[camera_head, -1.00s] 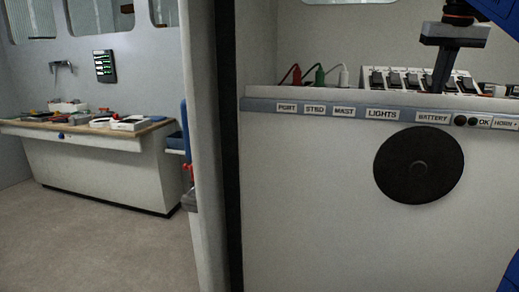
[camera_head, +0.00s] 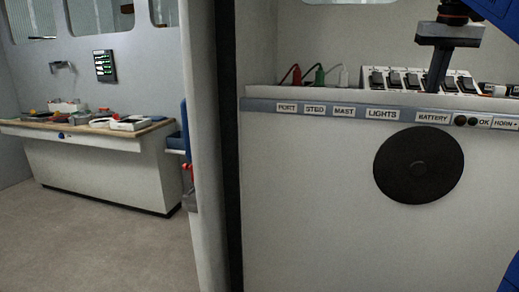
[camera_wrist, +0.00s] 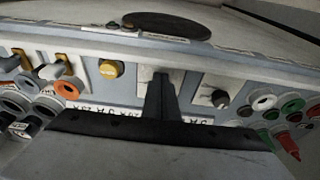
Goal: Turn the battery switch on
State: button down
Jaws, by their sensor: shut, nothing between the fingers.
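The BATTERY label (camera_head: 433,118) is on the blue-grey front strip of the console in the head view. My gripper (camera_head: 433,88) is above that label, pointing down in front of the rocker switches. In the wrist view its dark fingers (camera_wrist: 160,85) are together, with nothing between them, over a pale plate (camera_wrist: 144,75) on the panel. They hide part of that plate. A dark knob (camera_wrist: 219,97) is on a pale plate to their right. I cannot tell which control is the battery switch, or whether the fingers touch anything.
Rocker switches (camera_head: 394,80) stand behind my gripper. Red, green and white plugs (camera_head: 320,76) are to their left. A black disc (camera_head: 418,165) is on the console front. A wall edge (camera_head: 201,140) divides the rooms.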

jog(key=shift+w+a, duration=0.4)
jog(key=shift+a, duration=0.3)
dwell(0.3)
jog(key=shift+s, duration=0.15)
jog(key=shift+s+a, duration=0.2)
jog(key=shift+w+d+v, duration=0.1)
jog(key=shift+w+v, duration=0.1)
jog(key=shift+v, duration=0.75)
jog(key=shift+w+d+v, duration=0.1)
jog(key=shift+w+v, duration=0.15)
jog(key=shift+v, duration=0.75)
jog(key=shift+w+v, duration=0.2)
jog(key=shift+v, duration=0.75)
jog(key=shift+r, duration=0.2)
jog(key=shift+s+d+f, duration=0.1)
jog(key=shift+d+f, duration=0.4)
jog(key=shift+f, duration=0.5)
jog(key=shift+d+f, duration=0.5)
jog(key=shift+f, duration=0.5)
jog(key=shift+s+d+f, duration=0.1)
jog(key=shift+d+f, duration=0.4)
jog(key=shift+f, duration=0.5)
jog(key=shift+w, duration=0.1)
